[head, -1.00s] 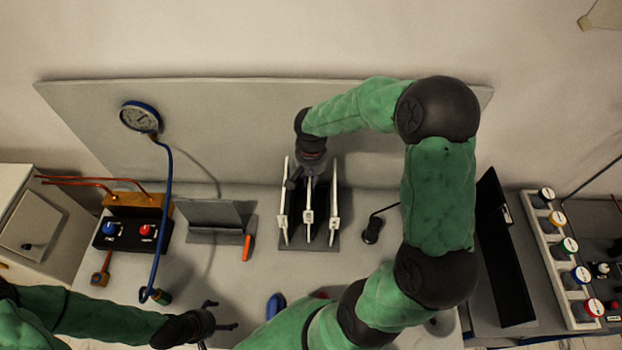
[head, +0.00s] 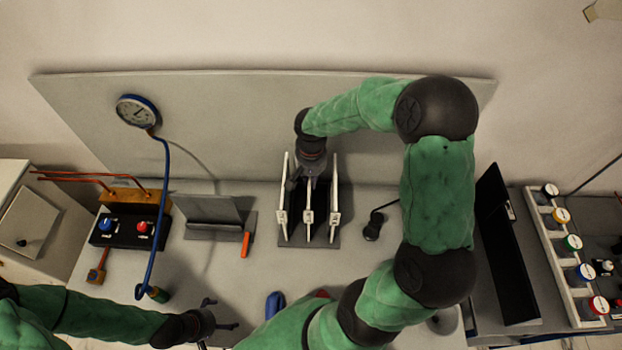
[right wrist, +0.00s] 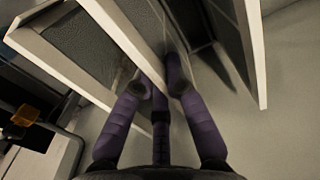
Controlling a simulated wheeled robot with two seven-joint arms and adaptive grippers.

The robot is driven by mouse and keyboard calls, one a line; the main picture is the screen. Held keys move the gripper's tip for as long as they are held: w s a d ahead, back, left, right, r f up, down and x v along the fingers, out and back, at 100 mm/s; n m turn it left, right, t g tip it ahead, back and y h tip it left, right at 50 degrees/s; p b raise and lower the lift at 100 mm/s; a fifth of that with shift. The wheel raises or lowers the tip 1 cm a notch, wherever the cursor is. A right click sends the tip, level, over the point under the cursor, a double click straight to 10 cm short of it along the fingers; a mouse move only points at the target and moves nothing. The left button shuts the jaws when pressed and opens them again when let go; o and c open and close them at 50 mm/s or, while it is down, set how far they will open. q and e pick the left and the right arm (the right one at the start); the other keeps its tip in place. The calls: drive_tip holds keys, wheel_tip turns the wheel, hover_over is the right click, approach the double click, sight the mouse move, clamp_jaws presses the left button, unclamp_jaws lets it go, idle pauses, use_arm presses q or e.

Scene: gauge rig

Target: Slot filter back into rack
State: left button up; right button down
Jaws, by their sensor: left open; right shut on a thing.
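The dark rack (head: 322,242) stands on the bench with three thin, white-edged filters upright in it: left (head: 284,205), middle (head: 308,218) and right (head: 335,205). My right gripper (head: 311,178) reaches down over the back of the rack and is shut on the middle filter. In the right wrist view my purple fingers (right wrist: 158,85) close on the middle filter's edge (right wrist: 125,38), between the left filter (right wrist: 65,72) and the right filter (right wrist: 254,55). The middle filter's lower seating is hidden. My left gripper (head: 222,313) is open and empty near the front of the bench.
A gauge (head: 137,111) on a blue hose, a control box (head: 128,231) and a grey stand (head: 212,218) are left of the rack. A small black device (head: 373,226) is right of it. A panel (head: 250,120) rises behind.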

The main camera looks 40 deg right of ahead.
drive_tip(key=shift+s+a+f+b, duration=0.1)
drive_tip(key=shift+a+f+b, duration=0.15)
drive_tip(key=shift+f+b, duration=0.2)
drive_tip(key=c, duration=1.2)
unclamp_jaws()
drive_tip(key=r, duration=0.8)
drive_tip(key=shift+s+a, duration=0.25)
drive_tip(key=shift+a, duration=0.05)
drive_tip(key=shift+r, duration=0.1)
drive_tip(key=shift+d, duration=0.1)
